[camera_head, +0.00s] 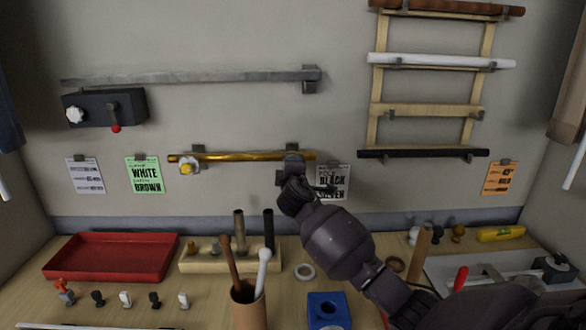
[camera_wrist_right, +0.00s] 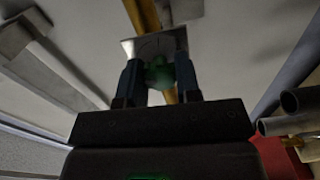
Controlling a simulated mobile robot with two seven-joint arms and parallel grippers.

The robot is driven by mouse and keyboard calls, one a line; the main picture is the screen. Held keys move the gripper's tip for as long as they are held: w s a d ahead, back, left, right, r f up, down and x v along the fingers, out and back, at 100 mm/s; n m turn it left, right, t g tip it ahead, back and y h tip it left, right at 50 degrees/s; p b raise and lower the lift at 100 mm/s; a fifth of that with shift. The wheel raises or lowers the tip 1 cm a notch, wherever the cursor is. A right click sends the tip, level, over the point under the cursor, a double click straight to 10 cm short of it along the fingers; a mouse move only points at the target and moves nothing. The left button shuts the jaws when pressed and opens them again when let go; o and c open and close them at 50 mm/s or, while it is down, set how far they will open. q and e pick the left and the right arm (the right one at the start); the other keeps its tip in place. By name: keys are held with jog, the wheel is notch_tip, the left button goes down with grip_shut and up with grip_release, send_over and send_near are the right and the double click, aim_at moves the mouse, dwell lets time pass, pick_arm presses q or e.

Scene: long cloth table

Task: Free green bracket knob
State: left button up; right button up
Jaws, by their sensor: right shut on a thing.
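The green bracket knob (camera_wrist_right: 160,74) shows in the right wrist view, under a pale metal bracket plate (camera_wrist_right: 132,46). My right gripper (camera_wrist_right: 158,68) is shut on the knob, one blue finger on each side. In the head view my right gripper (camera_head: 293,172) reaches up to the right end of the brass rod (camera_head: 240,156) on the wall and hides the knob. The rod's left bracket has a yellow and white knob (camera_head: 188,167). My left gripper is not in view.
A grey rail (camera_head: 200,77) and a dark box (camera_head: 105,107) are above left; a wooden ladder rack (camera_head: 428,109) is at right. Below stand a red tray (camera_head: 108,256), a cup (camera_head: 249,308) with rods, a blue block (camera_head: 328,311) and several small knobs.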

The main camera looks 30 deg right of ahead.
jog(key=shift+n, duration=1.1)
jog(key=o, duration=0.9)
jog(key=shift+s+a, duration=0.1)
pick_arm(q)
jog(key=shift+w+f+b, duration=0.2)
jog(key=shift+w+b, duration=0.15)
jog(key=shift+b, duration=0.35)
pick_arm(e)
jog(key=v, duration=1)
jog(key=shift+s+a, duration=0.15)
jog(key=shift+s, duration=0.1)
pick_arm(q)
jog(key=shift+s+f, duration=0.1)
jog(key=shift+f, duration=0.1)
pick_arm(e)
jog(key=shift+f, duration=0.1)
